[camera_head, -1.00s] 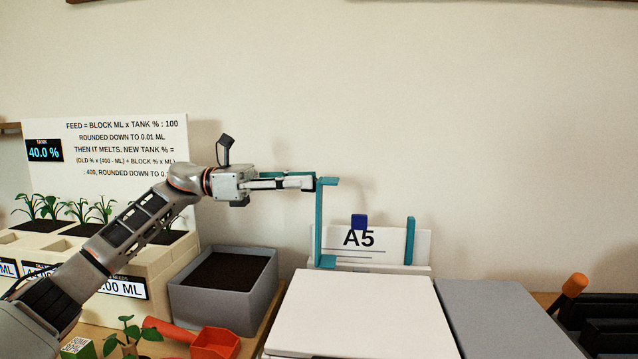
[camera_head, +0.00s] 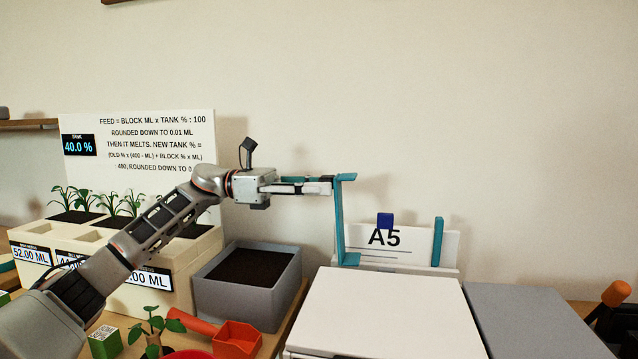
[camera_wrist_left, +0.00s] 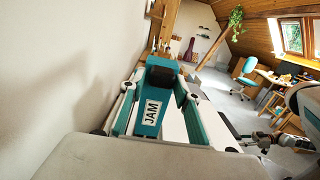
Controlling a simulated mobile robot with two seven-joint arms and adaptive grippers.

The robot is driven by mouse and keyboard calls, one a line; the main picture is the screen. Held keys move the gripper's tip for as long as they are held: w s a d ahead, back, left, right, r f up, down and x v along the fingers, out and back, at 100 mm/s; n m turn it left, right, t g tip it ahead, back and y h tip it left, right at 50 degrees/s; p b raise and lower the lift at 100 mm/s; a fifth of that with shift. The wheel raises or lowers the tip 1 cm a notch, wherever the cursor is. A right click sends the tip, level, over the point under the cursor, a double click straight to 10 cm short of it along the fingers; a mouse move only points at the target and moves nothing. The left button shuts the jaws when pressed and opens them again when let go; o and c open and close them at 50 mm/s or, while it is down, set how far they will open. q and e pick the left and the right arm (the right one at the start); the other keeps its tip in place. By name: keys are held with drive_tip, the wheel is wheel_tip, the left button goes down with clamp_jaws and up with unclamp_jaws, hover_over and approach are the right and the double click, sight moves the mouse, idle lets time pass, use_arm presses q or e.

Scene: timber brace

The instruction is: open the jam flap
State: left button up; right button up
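The jam flap is a tall teal piece (camera_head: 341,222), seen nearly edge-on in the head view. It stands upright at the back left corner of the white machine (camera_head: 385,305). In the left wrist view its teal face (camera_wrist_left: 150,108) with the JAM label shows between my fingers. My left gripper (camera_head: 331,188) reaches from the left to the flap's upper part. In the left wrist view my left gripper's fingers (camera_wrist_left: 160,105) are apart, one on each side of the flap; contact cannot be told.
An A5 board (camera_head: 400,243) with a blue tab stands behind the machine, beside a teal post (camera_head: 437,242). A grey soil box (camera_head: 245,290), planters (camera_head: 180,270) and a red scoop (camera_head: 238,338) lie left. A grey panel (camera_head: 535,315) adjoins the machine's right.

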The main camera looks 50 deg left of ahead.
use_arm(q)
drive_tip(key=v, duration=1.2)
idle(0.4)
